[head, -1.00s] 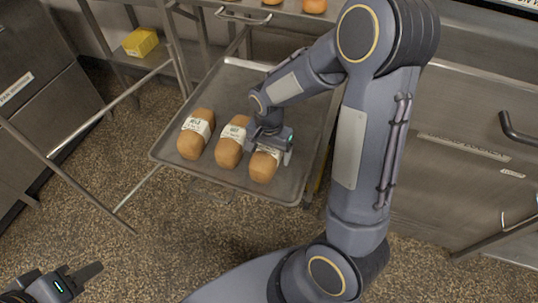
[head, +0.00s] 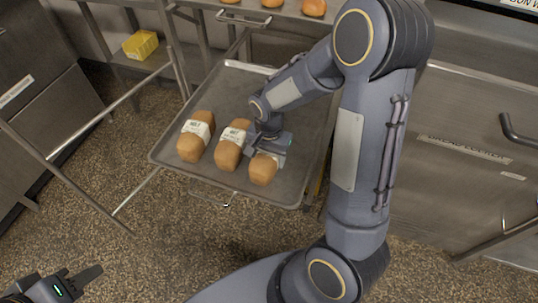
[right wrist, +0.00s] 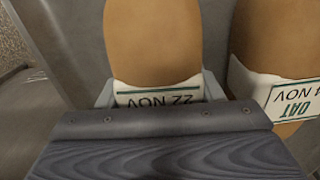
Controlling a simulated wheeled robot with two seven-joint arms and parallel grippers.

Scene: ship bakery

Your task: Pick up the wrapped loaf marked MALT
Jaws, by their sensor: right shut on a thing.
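Three wrapped brown loaves lie side by side on a metal tray (head: 225,85). My right gripper (head: 267,151) is shut across the label band of the right loaf (head: 263,170). In the right wrist view, the fingers flank this loaf (right wrist: 153,40); its label shows "22 NOV", but its name is hidden by the gripper. The neighbouring loaf (right wrist: 280,40), marked OAT, is the middle loaf (head: 229,155) in the head view. The left loaf (head: 191,148) has a label too small to read surely. My left gripper (head: 84,276) is at the lower left, partly cut off, away from the loaves.
Metal rack rails (head: 95,125) stand left of the tray. A yellow box (head: 140,45) is on a shelf at the back left. More loaves (head: 313,8) lie on a surface above the tray. A steel cabinet with a handle (head: 515,130) stands at the right.

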